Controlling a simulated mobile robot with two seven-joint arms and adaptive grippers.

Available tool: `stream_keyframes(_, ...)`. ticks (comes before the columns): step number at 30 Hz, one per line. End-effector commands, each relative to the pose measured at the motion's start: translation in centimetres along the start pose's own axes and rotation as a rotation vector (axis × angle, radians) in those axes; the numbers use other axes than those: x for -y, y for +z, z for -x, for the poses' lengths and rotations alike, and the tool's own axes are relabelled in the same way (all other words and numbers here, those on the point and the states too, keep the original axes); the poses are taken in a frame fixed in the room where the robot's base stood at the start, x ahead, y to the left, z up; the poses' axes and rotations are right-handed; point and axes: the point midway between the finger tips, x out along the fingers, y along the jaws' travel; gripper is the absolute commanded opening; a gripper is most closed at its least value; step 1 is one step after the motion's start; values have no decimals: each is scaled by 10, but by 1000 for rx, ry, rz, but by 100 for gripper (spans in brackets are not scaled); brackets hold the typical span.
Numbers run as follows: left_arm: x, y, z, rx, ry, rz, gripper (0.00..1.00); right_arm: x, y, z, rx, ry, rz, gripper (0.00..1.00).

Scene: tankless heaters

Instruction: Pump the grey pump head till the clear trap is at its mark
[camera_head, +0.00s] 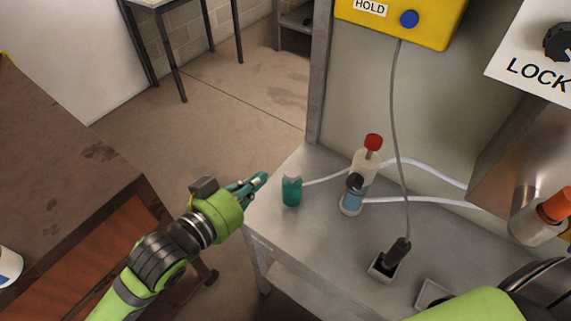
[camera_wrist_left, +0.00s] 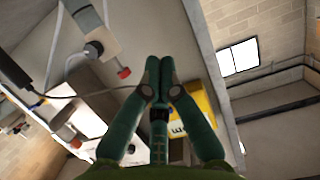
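A small teal container (camera_head: 291,192) with a light grey top stands near the bench's left edge, perhaps bearing the grey pump head. A pale hose runs from it toward a clear vessel (camera_head: 365,162) with a red knob (camera_head: 373,142) on top. A dark-capped vessel with blue liquid (camera_head: 351,202) stands just in front. I cannot read any mark. My left gripper (camera_head: 262,179) is left of the teal container, apart from it. Its fingers (camera_wrist_left: 160,62) are together and empty in the left wrist view, where the red knob (camera_wrist_left: 124,73) also shows. My right gripper is out of view.
A yellow HOLD box (camera_head: 400,22) with a blue button hangs behind, its cable running down to a black plug (camera_head: 396,253) on the bench (camera_head: 325,235). An orange-capped cylinder (camera_head: 540,215) is at right. A brown cabinet (camera_head: 65,170) stands left; floor lies between.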

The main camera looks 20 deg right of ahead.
Motion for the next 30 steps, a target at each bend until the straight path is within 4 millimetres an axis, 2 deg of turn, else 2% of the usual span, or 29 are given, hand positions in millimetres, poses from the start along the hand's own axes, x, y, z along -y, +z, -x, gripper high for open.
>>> stream_keyframes(9, 0, -1, -1, -2, 1, 0, 0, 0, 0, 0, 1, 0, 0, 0)
stream_keyframes(13, 0, -2, -9, -2, 1, 2, 0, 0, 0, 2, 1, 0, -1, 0)
stream_keyframes(28, 0, -3, -100, -2, 0, 1, 0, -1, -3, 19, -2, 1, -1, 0)
stream_keyframes(29, 0, 0, -104, 1, 0, 1, 0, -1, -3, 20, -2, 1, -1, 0)
stream_keyframes(30, 0, 11, -104, 6, -1, 2, 0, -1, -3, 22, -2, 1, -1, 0)
